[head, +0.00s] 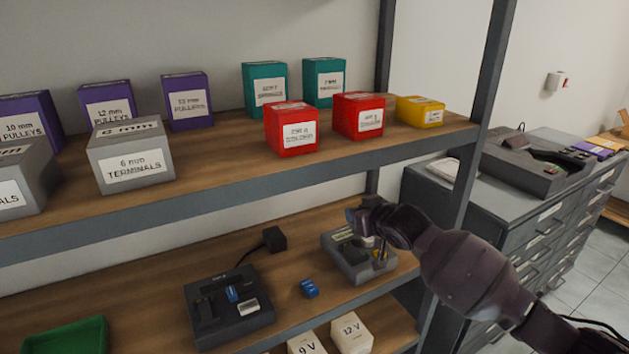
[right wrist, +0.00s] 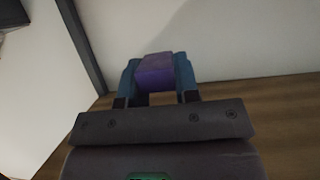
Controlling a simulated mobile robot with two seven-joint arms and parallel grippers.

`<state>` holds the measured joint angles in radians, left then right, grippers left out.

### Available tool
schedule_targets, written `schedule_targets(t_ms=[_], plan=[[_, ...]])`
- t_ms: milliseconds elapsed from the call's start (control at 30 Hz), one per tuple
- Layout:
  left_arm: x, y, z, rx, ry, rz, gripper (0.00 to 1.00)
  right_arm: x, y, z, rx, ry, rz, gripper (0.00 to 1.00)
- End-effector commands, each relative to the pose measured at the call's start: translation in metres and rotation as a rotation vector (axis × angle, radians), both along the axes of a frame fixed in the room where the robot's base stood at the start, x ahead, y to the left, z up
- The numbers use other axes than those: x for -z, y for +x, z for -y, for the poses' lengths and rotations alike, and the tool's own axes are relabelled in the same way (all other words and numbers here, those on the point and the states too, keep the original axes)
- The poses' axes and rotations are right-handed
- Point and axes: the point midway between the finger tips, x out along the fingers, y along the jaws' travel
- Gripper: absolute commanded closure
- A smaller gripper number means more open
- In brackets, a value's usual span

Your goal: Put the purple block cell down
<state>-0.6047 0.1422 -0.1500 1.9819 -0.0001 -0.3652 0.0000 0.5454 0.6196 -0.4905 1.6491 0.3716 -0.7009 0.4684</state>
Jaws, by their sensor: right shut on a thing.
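A purple block cell (right wrist: 156,71) is held between the two blue fingertips of my right gripper (right wrist: 157,80) in the right wrist view. In the head view my right arm comes in from the right, and the right gripper (head: 360,215) is over the back of a grey tray (head: 368,274) on the lower shelf. The purple block is hidden or too small to make out there. My left gripper is not in view.
A black charger (head: 232,312), a blue cell (head: 309,288) and a black adapter (head: 274,239) are on the lower shelf (head: 150,302). A green tray (head: 66,337) is at lower left. The upper shelf's edge (head: 250,181) and an upright (head: 478,110) are close to my arm.

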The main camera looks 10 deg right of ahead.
Motion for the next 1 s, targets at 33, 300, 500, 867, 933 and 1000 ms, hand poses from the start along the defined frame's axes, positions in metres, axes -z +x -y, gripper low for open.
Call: schedule_targets(t_ms=[33, 300, 500, 867, 933, 1000], plan=[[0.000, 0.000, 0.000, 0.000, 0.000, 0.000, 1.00, -0.006, -0.002, -0.001, 0.017, 0.002, 0.004, 1.00], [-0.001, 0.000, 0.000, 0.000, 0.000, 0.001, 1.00, -0.038, -0.049, -0.017, 0.113, 0.003, 0.001, 1.00], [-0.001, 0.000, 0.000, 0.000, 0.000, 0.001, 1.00, -0.031, -0.112, -0.015, 0.209, 0.006, -0.002, 1.00], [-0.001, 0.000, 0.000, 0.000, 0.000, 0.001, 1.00, 0.007, -0.197, -0.001, 0.301, 0.003, -0.005, 1.00], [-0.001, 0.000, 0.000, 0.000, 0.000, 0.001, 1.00, 0.017, -0.204, 0.001, 0.307, 0.001, -0.004, 1.00], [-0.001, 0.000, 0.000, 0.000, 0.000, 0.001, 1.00, 0.025, -0.209, 0.003, 0.312, 0.000, -0.004, 1.00]])
